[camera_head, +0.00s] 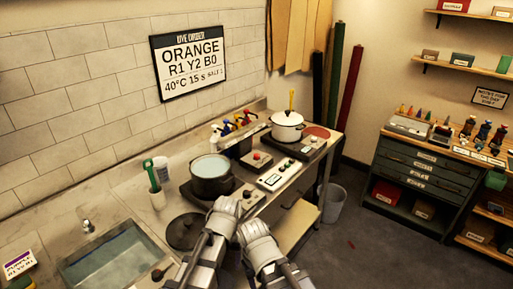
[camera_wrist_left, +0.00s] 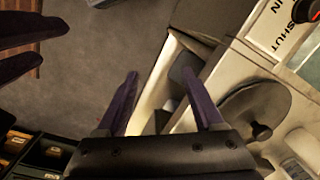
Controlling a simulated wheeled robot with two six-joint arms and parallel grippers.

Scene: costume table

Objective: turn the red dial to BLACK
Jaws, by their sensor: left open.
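A red knob (camera_head: 257,157) sits on a small box on the counter, between the dark pot and the white pot. No BLACK mark is readable, and I cannot tell where it points. A black-and-red knob (camera_wrist_left: 310,10), partly cut off, shows in the left wrist view beside a label reading "SHUT"; I cannot tell whether it is the same one. My left gripper (camera_head: 226,205) is at the counter's front edge, short of the red knob; its fingers (camera_wrist_left: 160,85) are open and empty. My right gripper (camera_head: 257,230) is beside it; its parted fingers show at the left wrist view's left.
A dark pot (camera_head: 211,176) and a white lidded pot (camera_head: 287,127) stand on burners. A white marked panel (camera_head: 274,181) lies between them, near the front. A round lid (camera_head: 186,232) lies near the sink (camera_head: 115,258). The floor (camera_head: 350,225) right of the counter is mostly clear.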

